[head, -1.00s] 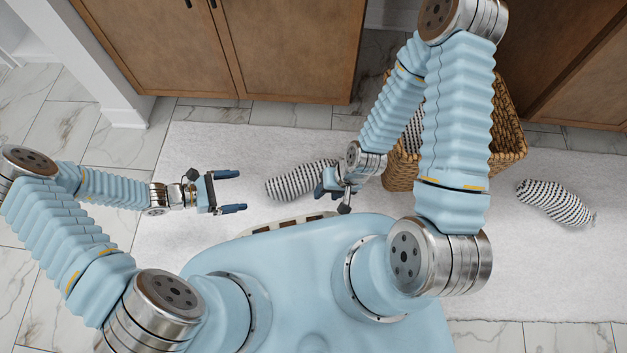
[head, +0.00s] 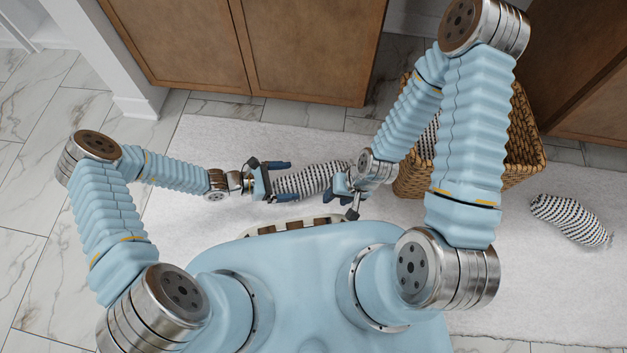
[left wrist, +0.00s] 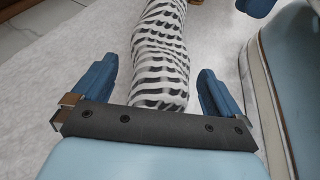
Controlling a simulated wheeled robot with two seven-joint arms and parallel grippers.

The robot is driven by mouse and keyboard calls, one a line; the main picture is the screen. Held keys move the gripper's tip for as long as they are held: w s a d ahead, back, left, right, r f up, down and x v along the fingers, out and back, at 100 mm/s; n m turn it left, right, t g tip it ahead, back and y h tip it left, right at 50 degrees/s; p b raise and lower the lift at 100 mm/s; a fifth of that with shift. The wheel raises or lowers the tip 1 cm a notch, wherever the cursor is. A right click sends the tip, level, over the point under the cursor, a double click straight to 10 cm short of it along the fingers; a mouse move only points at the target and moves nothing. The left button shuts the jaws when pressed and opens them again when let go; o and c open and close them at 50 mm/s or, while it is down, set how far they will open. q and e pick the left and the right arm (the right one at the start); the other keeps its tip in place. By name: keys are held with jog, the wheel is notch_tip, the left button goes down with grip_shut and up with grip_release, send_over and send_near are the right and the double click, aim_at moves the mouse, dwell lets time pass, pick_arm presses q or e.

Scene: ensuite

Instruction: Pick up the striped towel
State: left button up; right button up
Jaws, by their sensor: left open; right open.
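A rolled black-and-white striped towel (head: 312,180) lies on the white rug in front of my base. My left gripper (head: 285,181) is open, and its two blue fingers stand on either side of the towel's left end. A second striped towel (head: 570,219) lies on the rug at the far right.
A wicker basket (head: 525,160) stands behind my right arm with striped cloth inside, partly hidden. Wooden cabinets (head: 300,50) line the back. The white rug (head: 215,140) is clear at the left and between basket and right towel.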

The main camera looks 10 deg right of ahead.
pick_arm(q)
jog(key=c, duration=1.1)
jog(key=shift+r, duration=0.1)
